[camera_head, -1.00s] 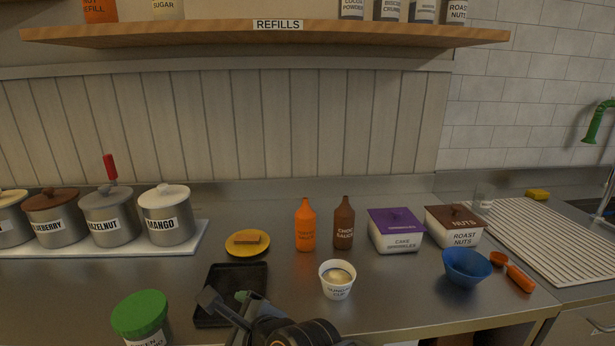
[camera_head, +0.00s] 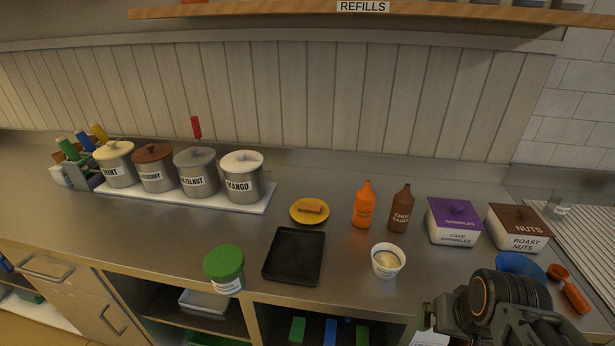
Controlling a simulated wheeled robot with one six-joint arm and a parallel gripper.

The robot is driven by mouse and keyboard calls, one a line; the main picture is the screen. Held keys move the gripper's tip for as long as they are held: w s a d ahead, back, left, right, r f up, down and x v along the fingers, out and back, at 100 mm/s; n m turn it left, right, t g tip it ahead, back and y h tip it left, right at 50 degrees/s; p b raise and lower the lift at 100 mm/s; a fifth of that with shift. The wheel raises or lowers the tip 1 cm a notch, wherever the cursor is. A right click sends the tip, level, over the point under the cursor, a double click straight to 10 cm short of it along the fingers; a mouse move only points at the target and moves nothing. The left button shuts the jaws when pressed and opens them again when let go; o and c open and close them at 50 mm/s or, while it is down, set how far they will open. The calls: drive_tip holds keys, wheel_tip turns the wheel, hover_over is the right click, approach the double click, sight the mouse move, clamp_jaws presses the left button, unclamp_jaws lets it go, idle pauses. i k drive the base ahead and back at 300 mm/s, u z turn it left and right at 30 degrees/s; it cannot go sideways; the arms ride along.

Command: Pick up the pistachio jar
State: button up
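A white jar with a green lid (camera_head: 224,264) stands upright near the front edge of the steel counter, left of the black tray. The top line of its label looks like "GREEN"; the line below is too small to read surely. No other jar in view shows a readable pistachio label. My gripper (camera_head: 436,314) is at the lower right, beyond the counter's front edge in the picture, well to the right of the green-lidded jar and apart from it. Its fingers are not clear enough to tell open from shut.
An empty black tray (camera_head: 294,255) lies right of the jar. A sundae cup (camera_head: 387,261), sauce bottles (camera_head: 364,204) and lidded boxes (camera_head: 453,222) stand further right. Lidded wells (camera_head: 197,172) line the back left. The counter left of the jar is clear.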

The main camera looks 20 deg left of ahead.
sight(224, 264)
drive_tip(key=z, duration=2.5)
drive_tip(key=k, duration=2.7)
drive_tip(key=u, duration=2.4)
